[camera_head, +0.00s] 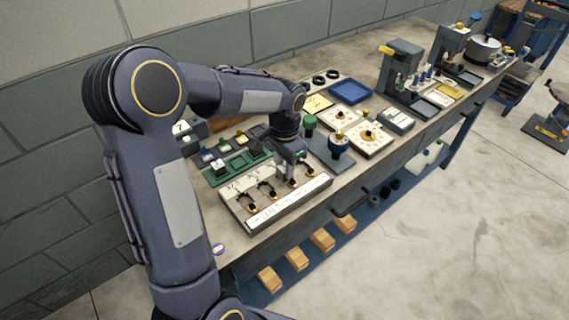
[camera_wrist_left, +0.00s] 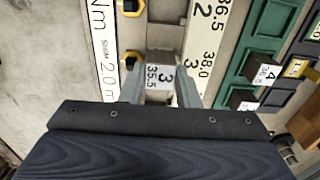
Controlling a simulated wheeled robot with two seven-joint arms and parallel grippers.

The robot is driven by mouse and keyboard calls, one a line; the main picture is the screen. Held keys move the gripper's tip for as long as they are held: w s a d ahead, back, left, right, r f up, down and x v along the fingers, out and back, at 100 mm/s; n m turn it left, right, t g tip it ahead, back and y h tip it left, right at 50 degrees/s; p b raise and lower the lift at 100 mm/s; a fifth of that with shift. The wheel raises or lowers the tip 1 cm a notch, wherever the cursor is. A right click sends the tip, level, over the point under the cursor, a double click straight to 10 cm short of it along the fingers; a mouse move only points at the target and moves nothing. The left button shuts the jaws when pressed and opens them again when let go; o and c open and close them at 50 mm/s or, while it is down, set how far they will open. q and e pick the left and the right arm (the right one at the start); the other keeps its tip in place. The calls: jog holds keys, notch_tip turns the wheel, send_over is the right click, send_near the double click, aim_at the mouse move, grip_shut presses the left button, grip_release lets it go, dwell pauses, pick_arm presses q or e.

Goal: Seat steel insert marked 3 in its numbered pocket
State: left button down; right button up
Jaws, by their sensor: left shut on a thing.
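My left gripper (camera_head: 291,174) reaches down to the white numbered fixture (camera_head: 262,218) at the bench's front edge. In the left wrist view, its two fingers (camera_wrist_left: 160,84) are shut on the steel insert marked 3 (camera_wrist_left: 158,76), whose label also reads 35.5. The insert is in line with the fixture label (camera_wrist_left: 207,66) reading 3 and 38.0. I cannot tell whether the insert is in the pocket or just above it. The pocket beside label 2 shows further up the wrist view. My right gripper is not in view.
Black and yellow clamps (camera_wrist_left: 130,62) line the fixture. A green tray (camera_head: 240,166) with other inserts, one marked 4 (camera_wrist_left: 267,72), stands behind it. The wall is behind the bench.

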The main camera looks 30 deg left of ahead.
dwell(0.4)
pick_arm(q)
jog(key=c, duration=1)
grip_release()
jog(key=shift+s+d+f, duration=0.1)
jog(key=shift+d, duration=0.05)
jog(key=shift+c, duration=0.9)
